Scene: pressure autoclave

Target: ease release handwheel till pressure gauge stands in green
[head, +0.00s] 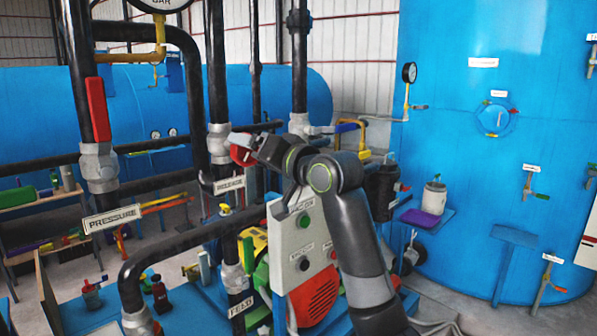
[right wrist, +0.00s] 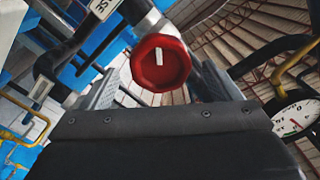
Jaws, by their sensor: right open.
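The red release handwheel (right wrist: 160,63) faces the right wrist camera, with a white mark on its front pointing roughly up. In the head view a bit of the handwheel (head: 242,156) shows beside my right gripper (head: 245,143). That gripper is open, its fingers on either side of the wheel in the wrist view; I cannot tell whether they touch it. The RELEASE label (head: 229,184) hangs just below. The pressure gauge (head: 160,4) is cut off by the top edge. My left gripper is out of view.
Black pipes surround the wheel, with a red lever (head: 98,109) and PRESSURE label (head: 111,218) to the left. A grey control panel (head: 303,245) stands below my right arm. A yellow pipe (head: 130,57) runs to the gauge. A large blue tank (head: 450,150) fills the right.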

